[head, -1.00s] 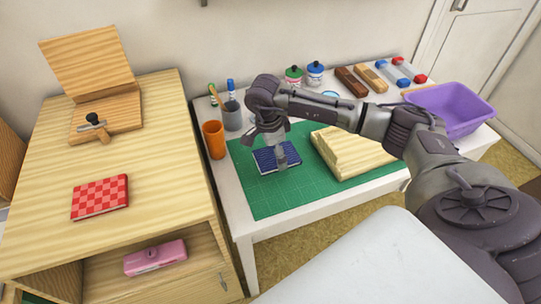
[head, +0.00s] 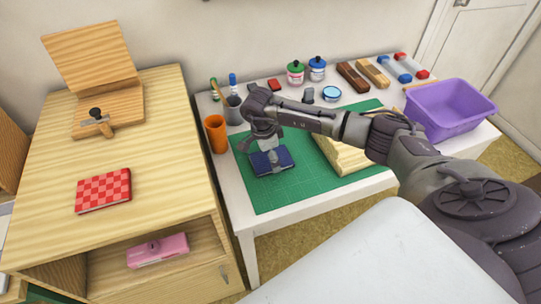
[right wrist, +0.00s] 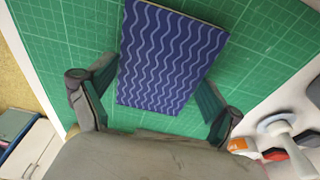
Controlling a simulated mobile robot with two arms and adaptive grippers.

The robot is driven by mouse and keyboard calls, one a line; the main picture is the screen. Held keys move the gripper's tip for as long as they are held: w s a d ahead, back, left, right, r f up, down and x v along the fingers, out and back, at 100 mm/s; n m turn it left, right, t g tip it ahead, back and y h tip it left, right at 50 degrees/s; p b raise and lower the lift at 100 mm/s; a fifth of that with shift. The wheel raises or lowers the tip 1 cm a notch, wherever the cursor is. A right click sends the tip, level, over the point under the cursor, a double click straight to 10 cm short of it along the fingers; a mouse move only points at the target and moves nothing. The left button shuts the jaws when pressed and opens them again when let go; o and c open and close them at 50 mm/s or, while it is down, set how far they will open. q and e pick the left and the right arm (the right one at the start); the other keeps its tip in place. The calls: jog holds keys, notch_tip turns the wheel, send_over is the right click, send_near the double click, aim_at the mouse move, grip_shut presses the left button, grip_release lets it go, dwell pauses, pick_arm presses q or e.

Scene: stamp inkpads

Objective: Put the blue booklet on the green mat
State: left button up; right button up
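The blue booklet (head: 286,158), dark blue with pale wavy lines, is over the left part of the green mat (head: 280,197). My right gripper (head: 268,158) points down at it. The green mat (right wrist: 270,60) fills the background there. Whether the booklet touches the mat or is just above it, I cannot tell. My left gripper is not in view.
A wooden block (head: 340,152) is on the mat's right side, partly behind my arm. An orange cup (head: 216,134) stands by the mat's left edge. A purple bin (head: 450,110) is at the right. A red checkered booklet (head: 103,190) lies on the left cabinet. The mat's front is clear.

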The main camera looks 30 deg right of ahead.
aim_at(265, 161)
jog(key=shift+o, duration=0.2)
jog(key=shift+r, duration=0.25)
jog(key=shift+w+r, duration=0.1)
jog(key=shift+r, duration=0.25)
notch_tip(265, 161, up, 11)
jog(key=a+b, duration=0.1)
jog(key=shift+a, duration=0.35)
jog(key=shift+w+r, duration=0.1)
